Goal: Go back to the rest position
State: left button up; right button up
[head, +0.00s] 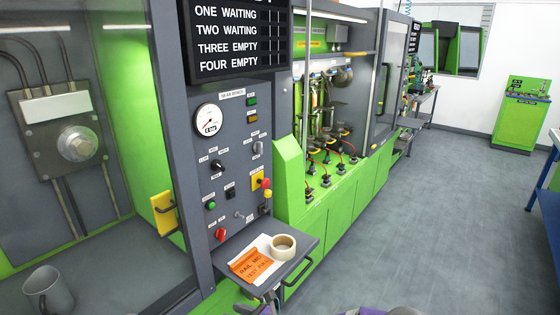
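Neither of my grippers can be made out in the head view. A purple and grey shape shows at the bottom edge, right of centre, cut off by the frame; I cannot tell which part it is. The green and grey injector testbench (330,215) runs along the left and away from me. Its control panel (228,150) carries a round gauge (208,119), knobs and buttons. A board (238,40) above reads one waiting, two waiting, three empty, four empty.
A small shelf (306,243) juts out below the panel, holding a tape roll (283,246) and an orange labelled card (252,264). A grey mug (48,291) stands inside the left cabinet. A green cabinet (520,115) and blue-legged table (545,190) stand right. The floor (440,220) between is clear.

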jog(key=s+d+f+n+g+h, duration=0.2)
jog(key=s+d+f+n+g, duration=0.15)
jog(key=s+f, duration=0.35)
jog(key=s+d+f+n+g+h, duration=0.25)
jog(key=s+d+f+n, duration=0.2)
jog(key=s+f, duration=0.25)
jog(key=s+d+f+n+h, duration=0.5)
jog(key=s+d+f+n, duration=0.4)
jog(key=s+d+n, duration=0.5)
jog(key=shift+f+n, duration=0.25)
jog(key=shift+n, duration=0.25)
jog(key=shift+s, duration=0.1)
